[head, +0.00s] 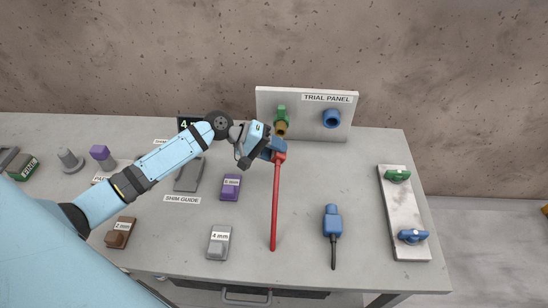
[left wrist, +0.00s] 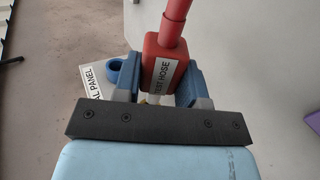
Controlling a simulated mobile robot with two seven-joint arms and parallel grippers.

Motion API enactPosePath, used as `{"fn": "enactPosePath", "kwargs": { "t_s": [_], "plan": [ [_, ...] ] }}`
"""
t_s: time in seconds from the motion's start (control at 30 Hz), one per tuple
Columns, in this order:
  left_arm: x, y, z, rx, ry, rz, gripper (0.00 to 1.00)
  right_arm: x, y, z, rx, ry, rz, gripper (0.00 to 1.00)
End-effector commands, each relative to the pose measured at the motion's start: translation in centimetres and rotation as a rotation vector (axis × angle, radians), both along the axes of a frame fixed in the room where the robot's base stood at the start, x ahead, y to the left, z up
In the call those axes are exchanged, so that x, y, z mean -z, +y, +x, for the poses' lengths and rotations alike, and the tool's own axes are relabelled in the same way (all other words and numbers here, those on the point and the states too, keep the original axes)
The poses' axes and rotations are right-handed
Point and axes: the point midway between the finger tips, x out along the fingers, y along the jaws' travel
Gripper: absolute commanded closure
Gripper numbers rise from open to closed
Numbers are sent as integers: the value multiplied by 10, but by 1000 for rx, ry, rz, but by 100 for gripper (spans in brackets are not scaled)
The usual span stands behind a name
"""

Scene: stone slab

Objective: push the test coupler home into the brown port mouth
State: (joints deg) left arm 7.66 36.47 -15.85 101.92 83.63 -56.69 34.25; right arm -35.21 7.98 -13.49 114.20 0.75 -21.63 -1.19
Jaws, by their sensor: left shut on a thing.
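My left gripper (head: 271,151) is shut on the red test coupler (head: 279,157), a block with a long red hose (head: 275,205) trailing toward the front of the slab. In the left wrist view the coupler (left wrist: 162,72), labelled TEST HOSE, sits between the blue fingers (left wrist: 160,88), with a pale tip partly hidden below it. The brown port mouth (head: 281,129) is on the trial panel (head: 305,123), below a green part (head: 281,113). The coupler is just in front of and below this mouth; I cannot tell whether they touch. My right gripper is not in view.
A blue port (head: 331,118) is right of the brown one. A blue plug (head: 332,222) with a dark cable lies front right. A white plate (head: 403,215) with green and blue handles is far right. Shim blocks (head: 219,242) stand left.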

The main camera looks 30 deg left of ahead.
Motion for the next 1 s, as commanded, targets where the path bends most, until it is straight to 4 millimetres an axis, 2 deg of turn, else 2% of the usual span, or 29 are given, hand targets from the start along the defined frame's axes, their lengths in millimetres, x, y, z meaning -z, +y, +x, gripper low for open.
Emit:
{"fn": "enactPosePath", "kwargs": {
  "t_s": [0.23, 1.0],
  "plan": [
    [0, 4, 8, 1, 0, 0, 90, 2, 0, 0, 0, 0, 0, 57],
    [-2, 4, 8, -1, 1, 0, 90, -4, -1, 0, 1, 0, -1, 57]
  ]
}}
